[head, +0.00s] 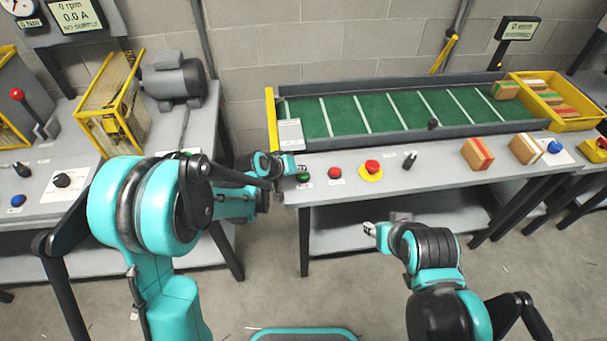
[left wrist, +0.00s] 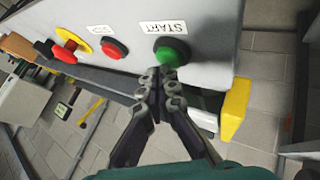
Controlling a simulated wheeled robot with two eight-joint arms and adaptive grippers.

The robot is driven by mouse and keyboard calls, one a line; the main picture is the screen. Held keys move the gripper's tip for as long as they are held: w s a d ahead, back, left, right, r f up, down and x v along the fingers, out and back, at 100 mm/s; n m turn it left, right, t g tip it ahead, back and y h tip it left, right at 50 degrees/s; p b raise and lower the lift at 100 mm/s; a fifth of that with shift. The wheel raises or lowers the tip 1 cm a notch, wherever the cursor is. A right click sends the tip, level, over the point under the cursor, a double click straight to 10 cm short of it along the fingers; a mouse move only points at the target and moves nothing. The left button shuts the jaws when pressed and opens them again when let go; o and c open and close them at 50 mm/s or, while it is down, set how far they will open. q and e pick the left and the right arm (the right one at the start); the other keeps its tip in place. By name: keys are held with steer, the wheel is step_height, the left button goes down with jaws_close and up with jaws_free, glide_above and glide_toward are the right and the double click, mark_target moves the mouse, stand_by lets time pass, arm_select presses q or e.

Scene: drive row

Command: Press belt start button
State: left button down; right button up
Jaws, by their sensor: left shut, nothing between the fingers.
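The green start button (left wrist: 172,52) sits on the grey front panel of the belt table, with a START label (left wrist: 163,27) beside it. In the head view the green button (head: 303,177) is partly covered by my left gripper (head: 301,170). My left gripper (left wrist: 158,73) is shut and empty, its fingertips right at the button's edge in the left wrist view. I cannot tell whether they touch it. My right gripper (head: 369,229) is in front of the table, apart from the buttons; its fingers are too small to read.
A red button (head: 335,172) and a red mushroom button on a yellow base (head: 371,169) stand right of the green one. Further right are a black switch (head: 409,160), wooden blocks (head: 477,153) and a blue button (head: 554,146). The green belt (head: 361,114) runs behind, with a yellow tray (head: 561,116) at its right end.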

arm_select(q)
steer(key=shift+f, duration=0.25)
stand_by(0.4)
steer(key=shift+r, duration=0.45)
